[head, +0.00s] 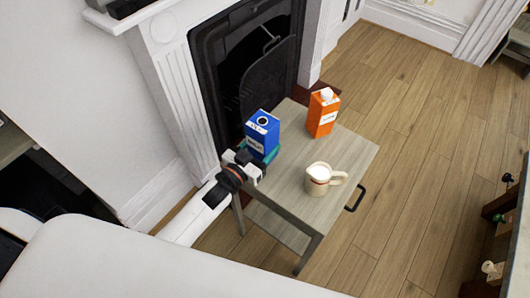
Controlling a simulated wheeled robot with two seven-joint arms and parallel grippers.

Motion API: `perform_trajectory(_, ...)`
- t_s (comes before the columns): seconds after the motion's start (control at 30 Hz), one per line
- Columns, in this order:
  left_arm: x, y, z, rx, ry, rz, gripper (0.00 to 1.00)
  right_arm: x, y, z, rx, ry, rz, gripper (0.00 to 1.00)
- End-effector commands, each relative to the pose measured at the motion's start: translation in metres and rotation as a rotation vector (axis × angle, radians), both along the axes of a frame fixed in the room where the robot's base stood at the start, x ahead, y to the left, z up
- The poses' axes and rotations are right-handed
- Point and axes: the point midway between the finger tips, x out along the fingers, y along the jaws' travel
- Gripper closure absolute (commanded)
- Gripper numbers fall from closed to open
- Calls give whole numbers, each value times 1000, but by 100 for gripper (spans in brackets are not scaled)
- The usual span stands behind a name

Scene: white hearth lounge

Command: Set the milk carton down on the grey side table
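A blue carton (262,134) with a white label and a dark round cap stands upright at the left end of the grey side table (287,178); its label is too small to read surely, but it looks like the milk carton. A teal edge shows at its base. My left gripper (254,168) is at the near lower side of the blue carton, close to or touching it. Its fingertips are partly hidden, so whether it is open or shut on the carton is unclear. My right gripper is not in view.
An orange carton (323,112) with a white cap stands at the table's far side. A cream jug (322,178) stands near the front edge. The table top between them is bare. A dark fireplace (262,65) is behind, and wooden floor (405,130) lies open to the right.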

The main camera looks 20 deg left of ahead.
Motion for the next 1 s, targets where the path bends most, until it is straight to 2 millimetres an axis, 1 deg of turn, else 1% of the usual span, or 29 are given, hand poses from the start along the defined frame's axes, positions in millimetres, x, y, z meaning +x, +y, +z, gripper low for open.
perform_trajectory(0.1, 0, 0, -18, -1, 0, 1, 80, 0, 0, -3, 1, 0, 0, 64)
perform_trajectory(0.23, 1, 0, -35, -1, -2, 1, 80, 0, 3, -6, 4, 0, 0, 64)
perform_trajectory(0.3, 0, 0, -38, 0, -2, 0, 80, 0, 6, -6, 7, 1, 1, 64)
perform_trajectory(0.5, 0, 0, -38, 0, -3, 0, 80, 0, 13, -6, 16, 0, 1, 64)
perform_trajectory(0.67, 0, 0, -42, 0, -2, 0, 80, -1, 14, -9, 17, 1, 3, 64)
perform_trajectory(0.7, 0, 0, -42, 1, 0, 0, 37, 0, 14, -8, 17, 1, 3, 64)
perform_trajectory(0.77, 0, 0, -42, 1, 0, 0, 27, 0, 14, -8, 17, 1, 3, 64)
perform_trajectory(0.8, 0, 0, -42, 1, 1, 0, 20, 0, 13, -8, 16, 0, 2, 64)
perform_trajectory(1.0, 0, 0, -42, 1, 1, 0, 20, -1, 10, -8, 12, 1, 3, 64)
